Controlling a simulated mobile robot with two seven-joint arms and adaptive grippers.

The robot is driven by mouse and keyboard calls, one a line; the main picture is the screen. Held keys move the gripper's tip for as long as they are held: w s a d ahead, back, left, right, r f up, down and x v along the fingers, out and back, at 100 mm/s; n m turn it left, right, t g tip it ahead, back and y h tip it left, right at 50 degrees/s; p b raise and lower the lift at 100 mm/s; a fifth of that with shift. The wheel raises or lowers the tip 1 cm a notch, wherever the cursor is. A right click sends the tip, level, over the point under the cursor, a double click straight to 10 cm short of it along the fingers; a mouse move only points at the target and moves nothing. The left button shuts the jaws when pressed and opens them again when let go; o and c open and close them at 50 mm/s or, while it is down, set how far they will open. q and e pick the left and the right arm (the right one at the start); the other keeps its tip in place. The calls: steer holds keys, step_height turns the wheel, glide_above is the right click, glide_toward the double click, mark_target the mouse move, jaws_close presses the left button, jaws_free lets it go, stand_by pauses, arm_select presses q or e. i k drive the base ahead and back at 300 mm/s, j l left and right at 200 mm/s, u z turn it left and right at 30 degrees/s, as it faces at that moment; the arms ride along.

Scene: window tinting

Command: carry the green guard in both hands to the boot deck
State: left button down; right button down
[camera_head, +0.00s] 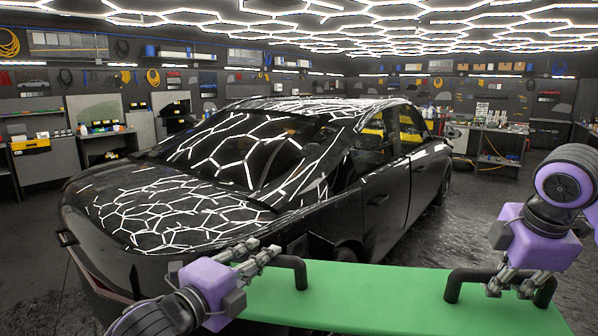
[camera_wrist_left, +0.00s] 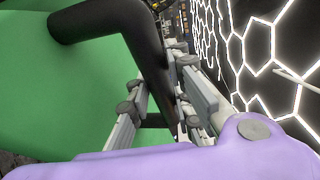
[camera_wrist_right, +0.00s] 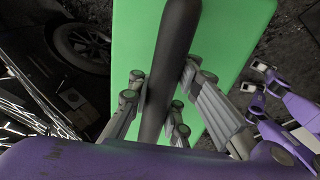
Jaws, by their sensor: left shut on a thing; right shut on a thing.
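The green guard (camera_head: 370,298) is a flat board with a black handle near each end, held up in front of me beside the black car. My left gripper (camera_head: 268,257) is shut on the left handle (camera_head: 294,268). In the left wrist view its fingers (camera_wrist_left: 158,105) close around the black bar (camera_wrist_left: 140,30). My right gripper (camera_head: 510,285) is shut on the right handle (camera_head: 455,285). In the right wrist view its fingers (camera_wrist_right: 155,105) sit on both sides of the bar (camera_wrist_right: 178,40). The boot deck (camera_head: 155,205) seems to be the car's glossy near end, at the left.
The black car (camera_head: 385,190) fills the middle, close to the guard's far edge and my left gripper. Workbenches (camera_head: 490,140) and a yellow toolbox (camera_head: 30,146) stand along the walls. Dark floor (camera_head: 500,215) is open right of the car.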

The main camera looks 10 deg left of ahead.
mark_target(137, 187)
steer(key=u, duration=1.7)
steer(key=i+u, duration=0.1)
steer(key=u, duration=0.2)
steer(key=i+u, duration=0.15)
steer(key=u, duration=0.2)
steer(key=i+u, duration=0.1)
steer(key=i, duration=1.5)
steer(key=i+z, duration=0.15)
steer(key=i, duration=0.65)
steer(key=i+z, duration=0.1)
steer(key=i, duration=0.65)
steer(key=i+j+z, duration=0.15)
steer(key=i, duration=0.65)
